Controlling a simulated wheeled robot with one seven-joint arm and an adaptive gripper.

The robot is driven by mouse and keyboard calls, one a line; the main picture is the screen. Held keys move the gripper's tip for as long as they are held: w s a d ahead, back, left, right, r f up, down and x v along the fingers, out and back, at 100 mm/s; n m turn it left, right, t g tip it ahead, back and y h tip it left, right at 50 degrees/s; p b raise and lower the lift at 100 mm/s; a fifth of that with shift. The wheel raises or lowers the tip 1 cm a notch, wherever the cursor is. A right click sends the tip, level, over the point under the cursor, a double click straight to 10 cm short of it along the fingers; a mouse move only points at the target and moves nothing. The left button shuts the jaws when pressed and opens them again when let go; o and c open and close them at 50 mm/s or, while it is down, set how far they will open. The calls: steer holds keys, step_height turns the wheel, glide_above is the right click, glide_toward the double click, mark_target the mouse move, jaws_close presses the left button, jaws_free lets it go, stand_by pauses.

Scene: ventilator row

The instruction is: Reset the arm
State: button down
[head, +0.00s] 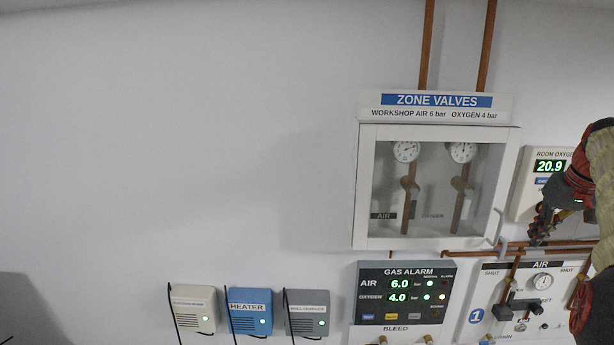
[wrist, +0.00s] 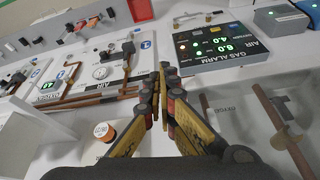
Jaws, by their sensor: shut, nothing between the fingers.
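My gripper (head: 538,232) is at the right side of the head view, in front of the wall panels, with its fingers pointing down. It is right of the zone valve box (head: 365,190), below the room oxygen display (head: 550,166). In the wrist view my gripper (wrist: 161,72) has its fingertips together, with nothing between them. Part of my arm (head: 603,190) runs out of the head view at the right edge.
The gas alarm panel (head: 403,270) reads 6.0 and 4.0. The air panel (head: 542,265) with its gauge and copper pipes (head: 470,254) lies close to my gripper. Heater box (head: 250,296) and two similar boxes hang lower left. The wall (head: 180,130) at left is bare.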

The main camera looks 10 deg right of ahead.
steer(key=s+a+f+n+b, duration=0.1)
steer(key=s+a+f+b, duration=0.4)
steer(key=a+f, duration=0.9)
steer(key=s+a+f+n+t+y+b, duration=0.1)
steer(key=s+a+f+b, duration=0.4)
steer(key=a+f+b, duration=0.7)
steer(key=s+a+f+n+b, duration=0.3)
steer(key=a+f+b, duration=0.6)
steer(key=a+f, duration=0.7)
steer(key=s+a, duration=0.2)
steer(key=a, duration=0.5)
steer(key=shift+a+f+y, duration=0.15)
steer(key=shift+f+y, duration=0.15)
steer(key=shift+f, duration=0.1)
